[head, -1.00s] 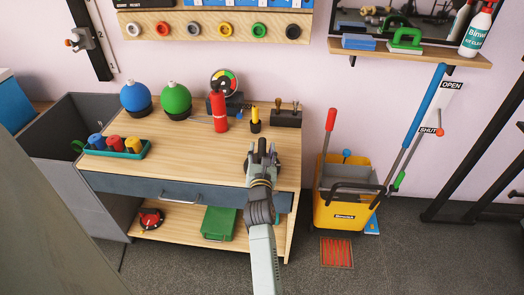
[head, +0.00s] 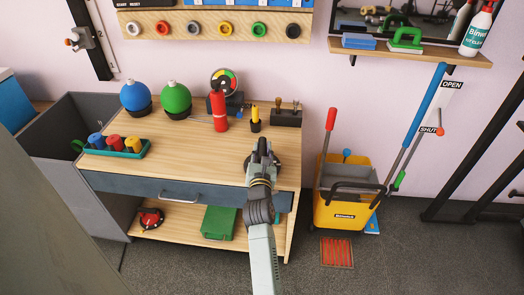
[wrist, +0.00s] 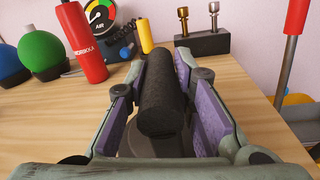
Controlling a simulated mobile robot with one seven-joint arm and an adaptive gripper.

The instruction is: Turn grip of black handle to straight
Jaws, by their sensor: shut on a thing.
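The black handle's grip (wrist: 164,98) is a rough dark cylinder between the two purple pads of my gripper (wrist: 160,72) in the wrist view. Its length runs away from the wrist camera, nearly in line with the fingers and leaning slightly. A grey round part shows below it, partly hidden by the gripper body. In the head view my gripper (head: 261,148) is over the right part of the wooden table top and hides most of the handle. The fingers are shut on the grip.
A red extinguisher-like bottle (head: 218,112), a yellow bottle (head: 255,121), a gauge (head: 224,82) and a dark block (head: 286,118) stand behind the gripper. Green and blue balls (head: 136,97) are at back left. A yellow mop bucket (head: 344,212) stands right of the table. The table's middle is clear.

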